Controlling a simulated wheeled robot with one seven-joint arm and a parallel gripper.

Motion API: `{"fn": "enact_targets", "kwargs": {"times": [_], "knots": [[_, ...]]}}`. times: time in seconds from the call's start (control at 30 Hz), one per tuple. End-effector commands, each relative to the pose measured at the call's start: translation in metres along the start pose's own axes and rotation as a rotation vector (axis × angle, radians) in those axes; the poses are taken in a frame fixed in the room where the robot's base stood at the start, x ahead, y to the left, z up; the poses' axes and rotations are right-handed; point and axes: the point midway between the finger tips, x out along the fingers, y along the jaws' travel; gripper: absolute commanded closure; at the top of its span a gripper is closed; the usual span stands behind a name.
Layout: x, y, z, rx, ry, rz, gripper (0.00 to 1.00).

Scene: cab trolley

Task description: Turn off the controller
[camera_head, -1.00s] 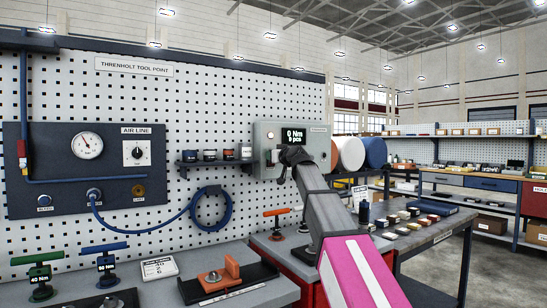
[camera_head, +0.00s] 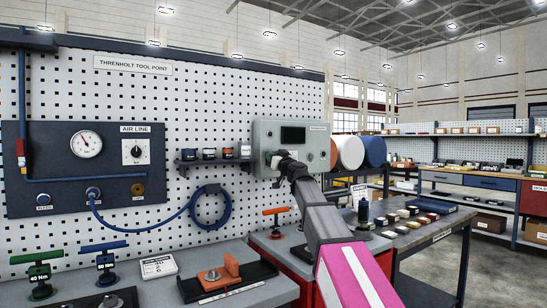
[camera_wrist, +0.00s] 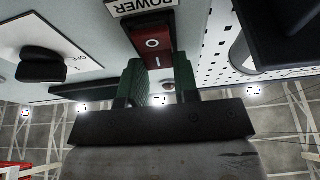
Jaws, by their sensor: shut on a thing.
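The controller (camera_head: 262,137) is a grey box on the right end of the pegboard. Its display (camera_head: 293,134) is dark. In the wrist view, which looks inverted, its red rocker power switch (camera_wrist: 152,43) is marked O and I, beside a POWER label (camera_wrist: 140,4). My gripper (camera_head: 277,159) is at the lower left of the box front. In the wrist view its green fingers (camera_wrist: 158,70) are shut on the power switch, one on each side. A black knob (camera_wrist: 42,65) shows at the left there. The head view hides the switch behind my gripper.
A shelf with small jars (camera_head: 216,160) is left of the controller. A coiled blue hose (camera_head: 211,208) hangs below it. An orange-handled tool (camera_head: 276,212) stands on the bench under the box. Small parts (camera_head: 411,212) lie on the table at right.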

Motion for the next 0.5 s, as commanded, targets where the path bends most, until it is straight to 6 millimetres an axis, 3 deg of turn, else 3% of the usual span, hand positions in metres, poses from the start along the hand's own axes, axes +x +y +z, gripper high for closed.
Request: {"fn": "enact_targets", "kwargs": {"times": [0.5], "knots": [[-0.0019,-0.0009,0.0020,0.001,0.108,0.000,0.95]]}}
